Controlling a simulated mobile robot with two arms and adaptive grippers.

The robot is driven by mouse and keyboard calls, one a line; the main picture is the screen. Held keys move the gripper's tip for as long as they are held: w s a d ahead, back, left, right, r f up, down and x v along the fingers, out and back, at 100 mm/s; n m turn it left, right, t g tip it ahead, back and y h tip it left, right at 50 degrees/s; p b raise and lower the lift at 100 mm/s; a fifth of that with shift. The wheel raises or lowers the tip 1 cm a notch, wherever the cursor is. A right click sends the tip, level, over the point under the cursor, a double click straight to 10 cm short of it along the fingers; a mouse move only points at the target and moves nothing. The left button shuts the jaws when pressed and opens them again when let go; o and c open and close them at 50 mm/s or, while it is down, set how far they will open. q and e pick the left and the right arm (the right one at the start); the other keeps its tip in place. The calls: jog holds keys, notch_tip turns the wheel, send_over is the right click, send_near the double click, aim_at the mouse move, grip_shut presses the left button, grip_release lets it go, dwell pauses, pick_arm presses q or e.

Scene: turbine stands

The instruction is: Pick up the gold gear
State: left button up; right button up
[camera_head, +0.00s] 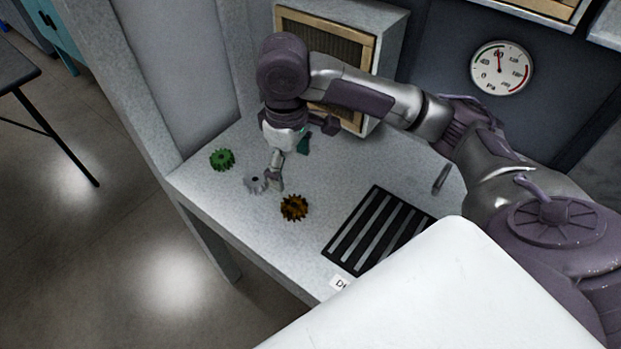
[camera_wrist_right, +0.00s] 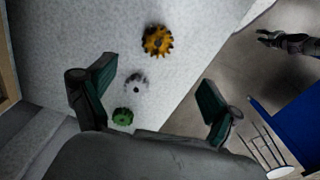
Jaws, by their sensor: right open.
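The gold gear (camera_head: 294,207) lies flat on the pale bench top near its front edge. It also shows in the right wrist view (camera_wrist_right: 157,40), above and beyond the fingertips. My right gripper (camera_head: 288,166) points down above the bench, behind the gold gear and apart from it. Its two dark green finger pads (camera_wrist_right: 157,85) are spread wide with nothing between them. A grey gear (camera_head: 255,184) lies beside the lower finger, and a green gear (camera_head: 222,159) lies further left. What seems to be my left gripper (camera_wrist_right: 272,38) shows over the floor in the wrist view; its opening is unclear.
A black slotted panel (camera_head: 379,231) lies on the bench right of the gold gear. A wood-framed box (camera_head: 390,50) stands at the back, and a side wall (camera_head: 195,80) rises at the left. A gauge (camera_head: 501,68) hangs on the back wall.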

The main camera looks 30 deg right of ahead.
jog(key=f, duration=0.1)
send_over(294, 205)
notch_tip(294, 205, down, 6)
jog(key=shift+s+a+f, duration=0.1)
jog(key=shift+f, duration=0.95)
notch_tip(294, 205, down, 4)
jog(key=shift+r, duration=0.2)
jog(key=shift+f, duration=0.4)
pick_arm(q)
jog(key=shift+a+r, duration=0.15)
jog(key=shift+r, duration=0.05)
jog(key=shift+a, duration=0.1)
